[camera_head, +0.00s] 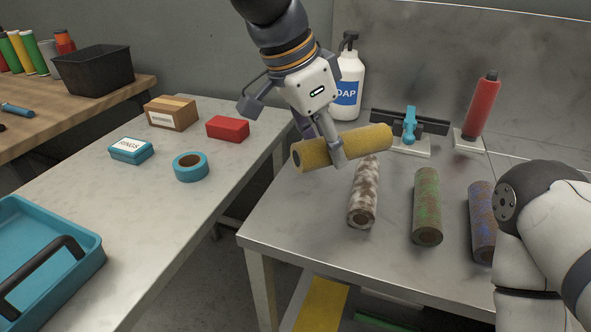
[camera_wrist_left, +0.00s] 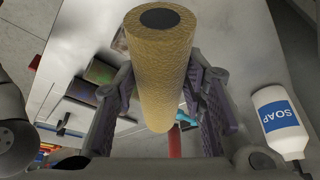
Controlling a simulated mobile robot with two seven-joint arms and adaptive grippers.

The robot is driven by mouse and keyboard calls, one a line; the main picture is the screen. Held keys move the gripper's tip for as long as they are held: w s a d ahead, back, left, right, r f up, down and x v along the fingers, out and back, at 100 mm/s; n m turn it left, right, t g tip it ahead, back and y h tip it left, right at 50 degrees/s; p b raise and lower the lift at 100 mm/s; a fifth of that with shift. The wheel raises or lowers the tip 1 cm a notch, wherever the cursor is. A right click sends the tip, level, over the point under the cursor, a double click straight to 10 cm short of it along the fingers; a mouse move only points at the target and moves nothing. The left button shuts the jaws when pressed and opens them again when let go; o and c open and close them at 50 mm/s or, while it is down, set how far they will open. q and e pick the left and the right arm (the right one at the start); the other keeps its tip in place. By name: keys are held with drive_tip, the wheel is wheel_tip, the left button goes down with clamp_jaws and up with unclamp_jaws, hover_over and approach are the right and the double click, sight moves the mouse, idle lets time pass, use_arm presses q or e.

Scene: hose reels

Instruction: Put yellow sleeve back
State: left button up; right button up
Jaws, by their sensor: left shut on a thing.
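The yellow sleeve (camera_head: 365,142) is a speckled yellow roller, held roughly level above the right-hand metal table. My left gripper (camera_head: 335,150) is shut around its middle. In the left wrist view the yellow sleeve (camera_wrist_left: 160,65) stands between the two fingers of my left gripper (camera_wrist_left: 165,105), its dark end toward the camera. Below and to the right, a white-and-brown sleeve (camera_head: 363,195), a green-speckled sleeve (camera_head: 427,205) and a blue-speckled sleeve (camera_head: 482,220) lie on the table. My right arm shows at the right edge; its gripper is out of view.
A soap bottle (camera_head: 349,85), a teal clamp on a stand (camera_head: 410,125) and an upright red roller (camera_head: 483,105) stand at the back. The left table holds a teal tray (camera_head: 85,238), tape (camera_head: 190,167) and boxes. A gap separates the tables. The right table's front left is clear.

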use_arm(q)
drive_tip(key=w+a+f, duration=0.1)
drive_tip(key=f, duration=0.1)
drive_tip(key=w+a+f, duration=0.3)
drive_tip(key=f, duration=0.1)
drive_tip(key=shift+w+a+f, duration=0.3)
drive_tip(key=shift+a, duration=0.05)
drive_tip(key=shift+w+a+f, duration=0.15)
drive_tip(key=shift+f, duration=1.5)
use_arm(e)
drive_tip(key=shift+s+f, duration=0.5)
use_arm(q)
drive_tip(key=shift+f, duration=0.1)
drive_tip(key=o, duration=1.2)
drive_tip(key=shift+f+b, duration=0.1)
drive_tip(key=shift+b, duration=0.2)
drive_tip(key=shift+r, duration=0.3)
drive_tip(key=p+v, duration=0.1)
drive_tip(key=v, duration=1.1)
drive_tip(key=shift+f, duration=0.1)
use_arm(e)
drive_tip(key=shift+w+r, duration=0.5)
drive_tip(key=shift+w, duration=0.05)
